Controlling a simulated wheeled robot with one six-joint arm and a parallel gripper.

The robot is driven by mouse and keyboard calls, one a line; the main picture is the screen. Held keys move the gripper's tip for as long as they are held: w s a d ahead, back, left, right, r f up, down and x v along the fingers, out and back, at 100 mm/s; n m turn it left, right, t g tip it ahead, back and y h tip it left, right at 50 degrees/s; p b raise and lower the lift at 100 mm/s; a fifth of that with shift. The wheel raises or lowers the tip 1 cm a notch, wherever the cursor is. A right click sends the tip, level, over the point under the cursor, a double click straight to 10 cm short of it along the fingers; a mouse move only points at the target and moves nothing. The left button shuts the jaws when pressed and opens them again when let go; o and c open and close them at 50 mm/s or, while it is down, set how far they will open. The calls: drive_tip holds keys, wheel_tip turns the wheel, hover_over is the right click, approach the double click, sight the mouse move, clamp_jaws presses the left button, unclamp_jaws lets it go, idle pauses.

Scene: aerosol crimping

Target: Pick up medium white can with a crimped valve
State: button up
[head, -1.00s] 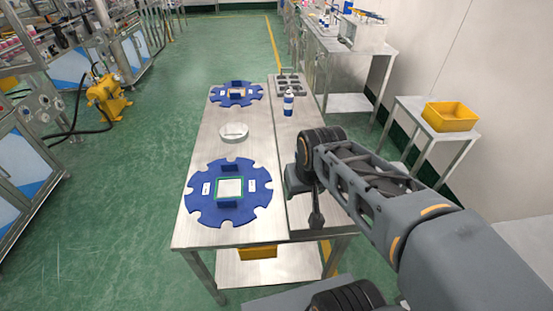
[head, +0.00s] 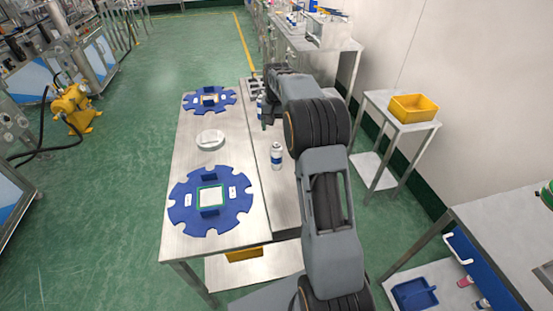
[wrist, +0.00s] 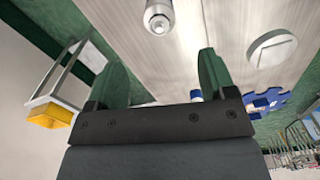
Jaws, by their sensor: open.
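A white can with a blue band (head: 277,157) stands upright on the right strip of the steel table, in front of my arm's end. In the wrist view a white can, seen from its valve end (wrist: 158,16), shows at the top edge, apart from the fingers. A second blue-and-white can (head: 260,106) stands farther back, partly hidden by my arm; a small part of a can (wrist: 196,95) shows just past the gripper body. My gripper (wrist: 160,75) is open and empty above the table. I cannot tell whether either valve is crimped.
Two blue notched discs (head: 210,197) (head: 209,99) and a round white piece (head: 210,139) lie on the table's left part. A grey tray at the far end is mostly hidden. A yellow bin (head: 414,108) sits on a side table at right.

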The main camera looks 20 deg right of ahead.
sight(276, 143)
wheel_tip(276, 143, down, 6)
drive_tip(key=shift+f, duration=0.15)
drive_tip(key=shift+s+f+p, duration=0.15)
drive_tip(key=shift+f+p, duration=0.9)
drive_tip(key=shift+f, duration=1.8)
drive_tip(key=shift+c, duration=0.2)
drive_tip(key=c, duration=1.2)
drive_tip(key=shift+r, duration=0.1)
